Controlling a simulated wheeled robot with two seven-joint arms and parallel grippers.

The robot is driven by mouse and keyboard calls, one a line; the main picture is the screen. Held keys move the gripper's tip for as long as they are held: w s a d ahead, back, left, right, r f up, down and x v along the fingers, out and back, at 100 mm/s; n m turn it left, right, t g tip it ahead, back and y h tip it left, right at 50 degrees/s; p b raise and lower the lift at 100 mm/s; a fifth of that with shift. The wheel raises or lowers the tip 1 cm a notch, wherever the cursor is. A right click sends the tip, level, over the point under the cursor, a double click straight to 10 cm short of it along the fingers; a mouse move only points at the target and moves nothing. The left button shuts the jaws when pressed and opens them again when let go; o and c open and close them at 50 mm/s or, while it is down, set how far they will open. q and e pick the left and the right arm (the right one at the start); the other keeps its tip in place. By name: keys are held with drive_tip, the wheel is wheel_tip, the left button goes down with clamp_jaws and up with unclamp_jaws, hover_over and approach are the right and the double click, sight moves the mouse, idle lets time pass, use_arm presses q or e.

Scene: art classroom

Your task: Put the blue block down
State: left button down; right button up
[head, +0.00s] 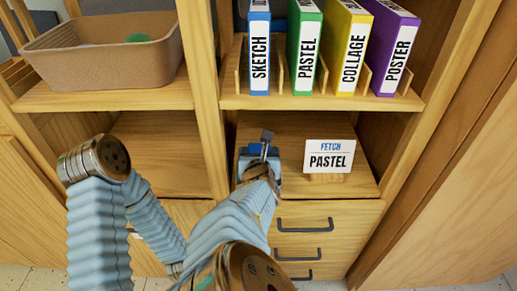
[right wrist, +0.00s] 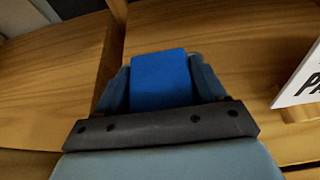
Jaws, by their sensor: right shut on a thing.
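My right gripper (head: 262,154) is inside the lower right shelf compartment, shut on the blue block (head: 255,149). In the right wrist view the blue block (right wrist: 160,80) sits between the two fingers of the right gripper (right wrist: 161,88), with wooden shelf board around it. I cannot tell whether the block touches the shelf (head: 300,187) or hangs just above it. My left gripper does not show.
A "FETCH PASTEL" card (head: 329,156) stands right of the gripper. Above are the sketch (head: 259,50), pastel (head: 304,50), collage (head: 349,50) and poster (head: 393,55) binders. A brown bin (head: 105,65) sits upper left. Drawers (head: 330,240) are below. The lower left compartment (head: 160,155) is largely clear.

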drive_tip(key=shift+s+a+f, duration=0.1)
drive_tip(key=shift+f, duration=0.35)
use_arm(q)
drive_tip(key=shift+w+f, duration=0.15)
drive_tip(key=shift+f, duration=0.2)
use_arm(e)
drive_tip(key=shift+r, duration=0.15)
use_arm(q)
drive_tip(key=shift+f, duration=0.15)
use_arm(e)
drive_tip(key=shift+f, duration=0.55)
drive_tip(key=shift+s+f, duration=0.1)
drive_tip(key=o, duration=1.1)
drive_tip(key=shift+f, duration=0.1)
drive_tip(key=shift+c, duration=0.2)
drive_tip(key=shift+f, duration=0.1)
